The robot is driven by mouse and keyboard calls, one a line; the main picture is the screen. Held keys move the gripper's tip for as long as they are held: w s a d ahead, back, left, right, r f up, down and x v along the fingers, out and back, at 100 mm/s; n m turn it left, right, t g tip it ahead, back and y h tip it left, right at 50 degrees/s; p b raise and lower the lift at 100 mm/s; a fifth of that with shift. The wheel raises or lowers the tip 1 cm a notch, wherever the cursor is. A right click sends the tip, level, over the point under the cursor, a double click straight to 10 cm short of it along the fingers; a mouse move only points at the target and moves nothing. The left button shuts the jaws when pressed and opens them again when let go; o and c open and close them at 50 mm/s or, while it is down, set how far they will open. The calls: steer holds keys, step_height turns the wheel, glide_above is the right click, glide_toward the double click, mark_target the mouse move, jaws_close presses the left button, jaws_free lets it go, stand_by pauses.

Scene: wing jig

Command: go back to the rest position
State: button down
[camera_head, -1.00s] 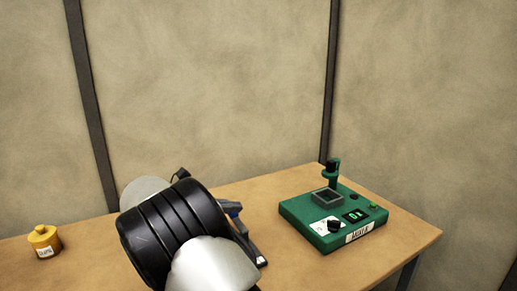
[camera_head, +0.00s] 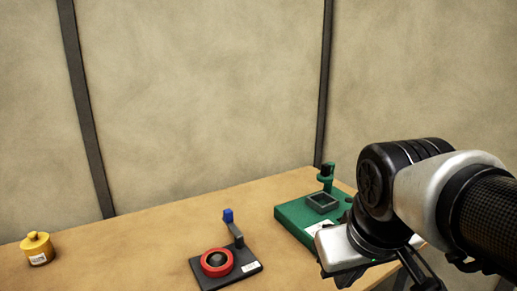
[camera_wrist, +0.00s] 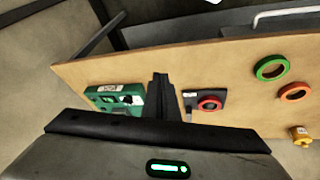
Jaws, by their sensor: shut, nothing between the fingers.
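My gripper shows in the wrist view (camera_wrist: 160,80) with its dark fingers together and nothing between them. In the head view my arm reaches in from the right, with the pale hand low, in front of the green machine (camera_head: 297,216). The hand hides part of that machine's right side. In the wrist view the fingers point over the wooden table (camera_wrist: 215,72), between the green machine (camera_wrist: 105,99) and a small black stand. I cannot tell the height above the table.
The black stand (camera_head: 243,272) carries a red ring (camera_head: 217,262) and a blue-tipped post. A yellow pot (camera_head: 37,248) stands at the left. A green ring (camera_wrist: 271,68) and an orange ring (camera_wrist: 294,91) lie on the table in the wrist view.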

steer(key=s+r+m+p, duration=0.2)
steer(key=s+r+p, duration=0.1)
steer(key=r+p, duration=1.3)
steer(key=shift+r+t+p, duration=0.15)
steer(key=shift+t+p, duration=0.25)
steer(key=shift+p, duration=0.25)
